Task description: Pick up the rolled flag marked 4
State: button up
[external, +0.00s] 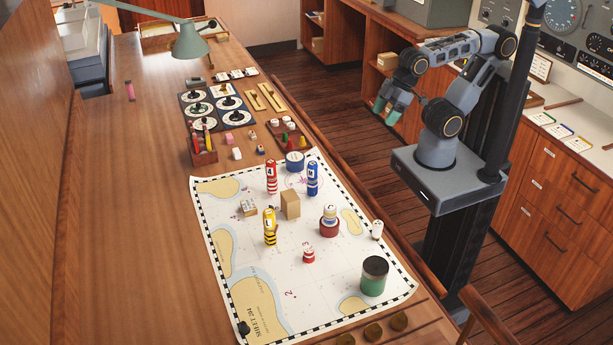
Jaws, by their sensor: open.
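Three upright rolled flags stand on the chart: a red-and-white one (271,178), a blue one (313,179) and a yellow-and-black one (270,228). Each has a small white label near its top. The labels are too small to read surely, so I cannot tell which is marked 4. My gripper (387,111) has teal fingertips, is open and empty, and hangs over the floor side of the table, up and to the right of all three flags, well apart from them.
A raised wooden rail (345,165) edges the table.

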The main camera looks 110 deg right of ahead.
jog(key=w+a+f+g+y+b, duration=0.1)
jog(key=w+a+f+y+b, duration=0.2)
jog(key=w+a+f+b, duration=0.6)
jog(key=w+a+f+m+t, duration=0.1)
jog(key=w+t, duration=0.1)
jog(key=w, duration=0.2)
jog(key=w+a+f+m+t+b, duration=0.1)
jog(key=w+a+t, duration=0.1)
jog(key=w, duration=0.3)
jog(key=w+a+f+t, duration=0.1)
jog(key=w+t, duration=0.1)
jog(key=w, duration=0.3)
jog(key=shift+a+f+m+b, duration=0.3)
jog(key=shift+f+m, duration=0.05)
jog(key=shift+m, duration=0.05)
jog(key=w+d+m+t+h, duration=0.2)
jog(key=w+d+m+h, duration=0.1)
jog(key=w+d+h, duration=0.15)
jog(key=m+g+h, duration=0.4)
jog(key=m+h, duration=0.1)
jog(key=h, duration=0.4)
send_near(273, 162)
jog(key=shift+n, duration=0.3)
jog(key=x, duration=0.9)
jog(key=shift+w+d+f, duration=0.15)
jog(key=shift+d, duration=0.15)
